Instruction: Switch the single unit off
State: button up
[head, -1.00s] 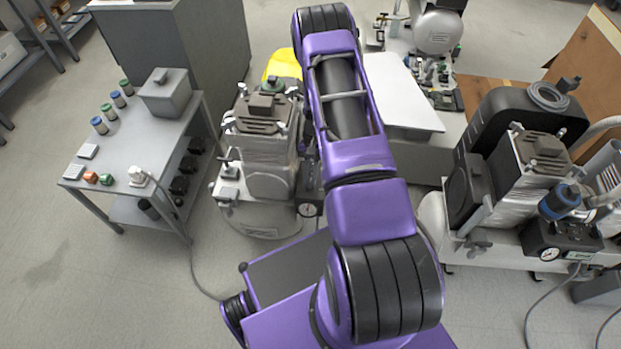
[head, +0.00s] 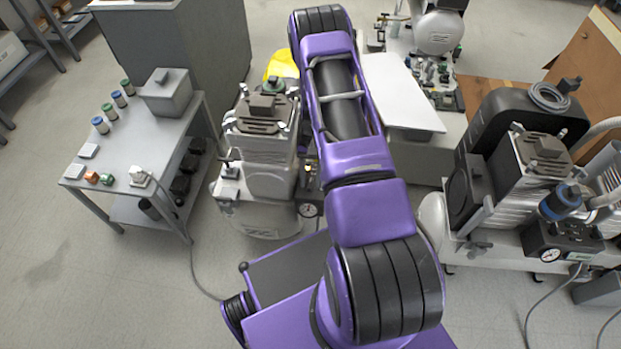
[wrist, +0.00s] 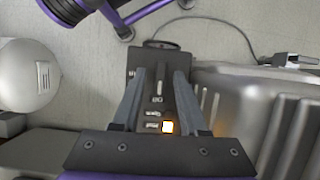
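The compressor in the middle of the head view (head: 268,178) has a silver pump on a pale tank and appears to be the single unit. Its silver body fills the right of the wrist view (wrist: 255,105). Its dark control box (wrist: 156,88) lies below my gripper, with small pale labels or controls and a switch glowing orange-white (wrist: 168,127). My gripper (wrist: 160,76) is open and empty, its two grey fingers on either side of the box's face in the picture. Whether they touch it cannot be told. My arm hides the gripper in the head view.
A larger compressor (head: 535,165) with a black housing stands at right. A grey bench (head: 125,160) with small caps and a box stands at left. A pale tank (wrist: 28,75) is left in the wrist view. A cable (head: 193,270) lies on the floor.

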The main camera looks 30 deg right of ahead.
jog(key=p+v, duration=0.1)
jog(key=v, duration=1.6)
jog(key=shift+r+p, duration=0.25)
jog(key=shift+p, duration=0.1)
jog(key=shift+a, duration=0.1)
